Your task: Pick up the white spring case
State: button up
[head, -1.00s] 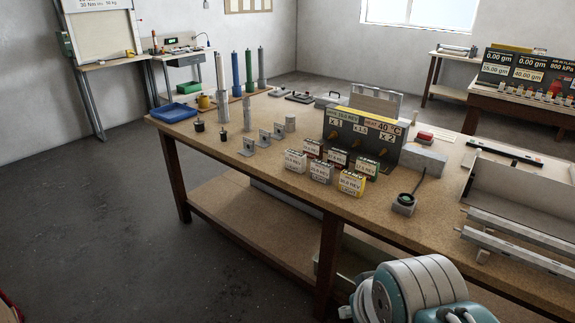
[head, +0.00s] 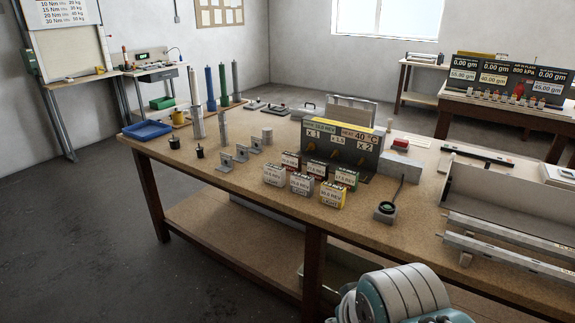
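Several small spring cases stand in two rows on the wooden workbench (head: 225,188), in front of a dark panel. In the front row, a pale case (head: 273,175) is at the left, another pale case (head: 300,184) is in the middle, and a yellow case (head: 331,195) is at the right. Both pale cases look white to light grey; I cannot tell which is the white spring case. Red and green cases stand behind, partly hidden. My teal and grey arm shows at the bottom edge, apart from the cases. My gripper's fingers are not visible.
The dark panel (head: 340,146) stands behind the cases. A small block with a black rod (head: 386,211) is to their right, and metal brackets (head: 241,153) to their left. Long metal profiles (head: 510,240) lie at the right. Grey floor (head: 90,240) is open at left.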

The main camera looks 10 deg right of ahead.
aim_at(274, 175)
jog(key=i+z, duration=0.1)
jog(key=z, duration=0.4)
jog(key=j+z, duration=0.1)
jog(key=z, duration=0.35)
jog(key=i+j+z, duration=0.1)
jog(key=z, duration=0.4)
jog(key=i+j+z, duration=0.15)
jog(key=j+z, duration=0.2)
jog(key=j, duration=0.35)
jog(key=i+j+z, duration=0.1)
jog(key=j+z, duration=0.25)
jog(key=j, duration=0.35)
jog(key=j+z, duration=0.4)
jog(key=j, duration=1)
jog(key=k+j, duration=0.15)
jog(key=j, duration=0.5)
